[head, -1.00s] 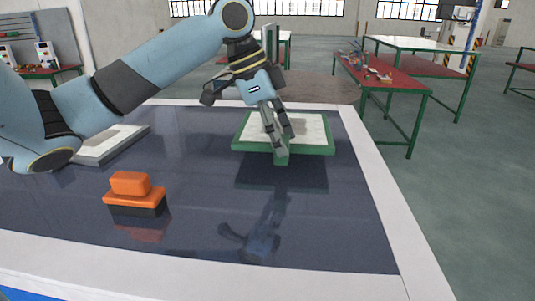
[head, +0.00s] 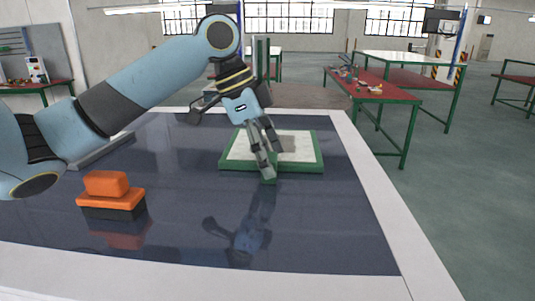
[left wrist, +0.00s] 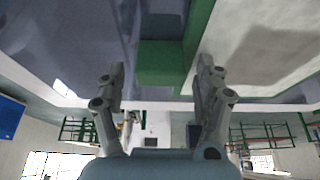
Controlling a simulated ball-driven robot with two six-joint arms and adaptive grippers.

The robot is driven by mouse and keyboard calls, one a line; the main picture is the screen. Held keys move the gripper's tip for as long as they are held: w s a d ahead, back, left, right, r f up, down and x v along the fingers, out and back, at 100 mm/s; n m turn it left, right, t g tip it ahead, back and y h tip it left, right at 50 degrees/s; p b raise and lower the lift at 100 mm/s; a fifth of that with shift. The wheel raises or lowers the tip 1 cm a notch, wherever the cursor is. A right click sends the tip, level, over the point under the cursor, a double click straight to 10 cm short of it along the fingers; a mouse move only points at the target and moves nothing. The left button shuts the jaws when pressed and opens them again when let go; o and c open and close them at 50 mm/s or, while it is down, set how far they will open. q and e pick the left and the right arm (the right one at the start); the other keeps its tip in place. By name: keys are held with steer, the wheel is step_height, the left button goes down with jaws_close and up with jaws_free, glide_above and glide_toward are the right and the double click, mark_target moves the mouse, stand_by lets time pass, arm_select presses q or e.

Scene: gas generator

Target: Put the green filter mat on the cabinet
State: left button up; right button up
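The green filter mat (head: 307,166), a green frame around a pale panel, lies flat on the dark glossy cabinet top (head: 330,215), towards its far right part. My left gripper (head: 265,166) is over the mat's near edge, fingers pointing down. In the left wrist view the mat's green handle block (left wrist: 160,65) sits between the two fingers (left wrist: 160,82). The fingers stand wide apart, with a clear gap at the left one; the gripper looks open. The fingers hide part of the mat in the head view. My right gripper is not in view.
An orange block-shaped item with a dark base (head: 110,190) stands on the cabinet top at left. A pale flat panel (head: 100,150) lies behind my left arm. Red-topped green workbenches (head: 375,88) stand beyond. The cabinet top's front right is clear.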

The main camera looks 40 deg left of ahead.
arm_select(q)
steer(key=shift+r, duration=0.1)
steer(key=shift+a+r, duration=0.15)
steer(key=shift+r, duration=0.15)
steer(key=b+v, duration=0.2)
steer(key=v, duration=0.9)
steer(key=shift+s+r, duration=0.2)
